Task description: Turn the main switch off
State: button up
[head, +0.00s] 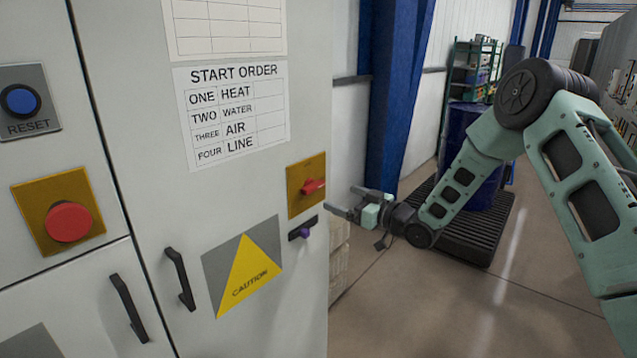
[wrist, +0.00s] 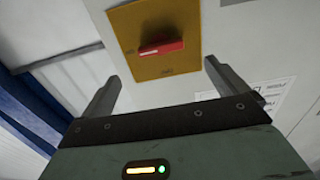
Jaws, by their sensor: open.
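The main switch is a red rotary handle (head: 312,187) on a yellow plate (head: 293,198), near the right edge of the grey cabinet door in the head view. In the wrist view the red handle (wrist: 162,47) lies across the picture on its yellow plate (wrist: 150,20). My gripper (head: 340,202) is open and empty, just right of the handle in the head view. In the wrist view its two fingers (wrist: 160,85) stand apart, one to each side of the handle and below it. The fingers do not appear to touch the handle.
Below the switch is a small purple knob (head: 302,232). The cabinet also carries a caution sign (head: 247,272), black door handles (head: 180,279), a red button (head: 68,221), a blue reset button (head: 20,100) and a start order sheet (head: 235,115). A blue drum (head: 470,130) stands on a dark pallet (head: 470,235) behind my arm.

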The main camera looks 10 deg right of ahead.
aim_at(316, 189)
jog(key=p+x, duration=0.3)
jog(key=x, duration=0.6)
jog(key=shift+w+a, duration=0.2)
jog(key=shift+w, duration=0.05)
jog(key=c, duration=1)
